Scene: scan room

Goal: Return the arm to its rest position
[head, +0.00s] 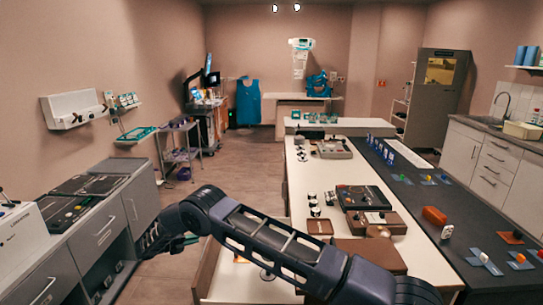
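My arm reaches from the bottom right of the head view across the front of the long white counter (303,197) to the left. It is bent at a dark joint near the picture's middle. My gripper (148,243) is at the arm's left end, over the gap beside the grey drawer cabinet (98,236). It is small, dark and partly hidden by the wrist, so I cannot tell whether its fingers are open or shut. I see no object clearly held in it.
The counter carries a dark device (363,197), a brown box (373,251) and small jars (314,199). A dark worktop (452,208) with coloured pieces runs along its right. A wire cart (181,155) stands back left. Floor (227,174) between cabinet and counter is clear.

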